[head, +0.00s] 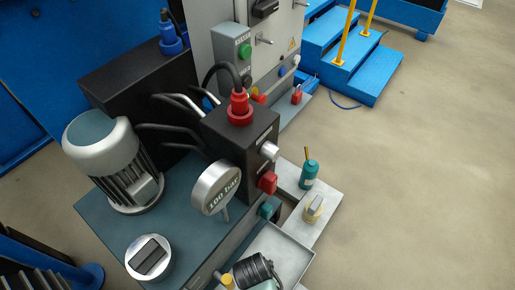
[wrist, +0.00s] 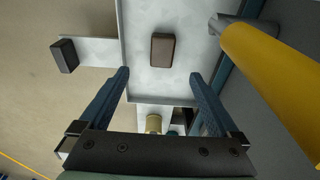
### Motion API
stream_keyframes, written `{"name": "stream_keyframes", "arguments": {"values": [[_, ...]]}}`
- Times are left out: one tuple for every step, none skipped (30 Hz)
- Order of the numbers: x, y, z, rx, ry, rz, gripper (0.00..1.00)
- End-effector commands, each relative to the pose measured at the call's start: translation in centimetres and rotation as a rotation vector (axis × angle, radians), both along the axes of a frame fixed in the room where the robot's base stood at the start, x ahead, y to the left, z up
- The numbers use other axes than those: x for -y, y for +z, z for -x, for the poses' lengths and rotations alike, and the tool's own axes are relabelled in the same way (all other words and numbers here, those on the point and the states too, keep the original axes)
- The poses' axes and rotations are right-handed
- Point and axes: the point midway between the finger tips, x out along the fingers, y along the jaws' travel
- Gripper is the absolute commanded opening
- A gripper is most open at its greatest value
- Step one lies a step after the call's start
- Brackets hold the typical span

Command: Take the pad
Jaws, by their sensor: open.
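A small brown-black block (wrist: 162,50), which looks like the pad, lies flat on a pale grey tray (wrist: 142,78) in the wrist view. A second dark block (wrist: 65,55) sits on a pale ledge to the left, outside the tray, so I cannot be sure which is the pad. My gripper (wrist: 160,82) is open and empty. Its two blue fingers stand well apart, with the brown-black block between their lines and just beyond their tips. In the head view the tray (head: 285,246) is partly covered by a dark ribbed part, and I cannot make out the block there.
A thick yellow cylinder (wrist: 272,75) stands close to the right finger. In the head view a teal bottle (head: 309,173) and a pale yellow container (head: 313,208) stand beside the tray. A pressure gauge (head: 215,188) and black box (head: 240,140) rise behind it. Floor at right is clear.

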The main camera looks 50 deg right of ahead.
Motion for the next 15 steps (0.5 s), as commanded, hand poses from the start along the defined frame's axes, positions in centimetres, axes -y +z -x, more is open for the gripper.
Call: {"name": "stream_keyframes", "arguments": {"values": [[0.0, 0.0, 0.0, 0.000, 0.001, 0.000, 0.97], [0.0, -0.1, 0.0, 0.000, 0.001, 0.000, 0.97], [0.0, -0.2, 0.0, 0.000, 0.001, 0.000, 0.97], [0.0, -0.4, 0.0, 0.000, 0.001, 0.000, 0.97], [0.1, -0.6, 0.0, 0.000, 0.001, 0.000, 0.97], [0.1, -0.9, 0.0, 0.001, 0.001, 0.000, 0.97], [0.1, -1.3, 0.0, 0.001, 0.001, 0.000, 0.97], [0.2, -1.7, 0.0, 0.001, 0.001, 0.000, 0.97], [0.3, -2.3, 0.0, 0.000, 0.001, 0.000, 0.97], [0.3, -2.8, 0.0, 0.000, 0.000, 0.000, 0.97], [0.4, -3.3, 0.0, 0.000, 0.000, 0.000, 0.97], [0.5, -4.0, -0.1, 0.001, 0.000, 0.000, 0.97], [0.6, -4.6, -0.1, 0.001, 0.000, 0.001, 0.97], [0.7, -5.1, -0.1, 0.002, 0.000, 0.001, 0.97], [0.8, -5.8, -0.1, 0.002, 0.000, 0.001, 0.97]]}}
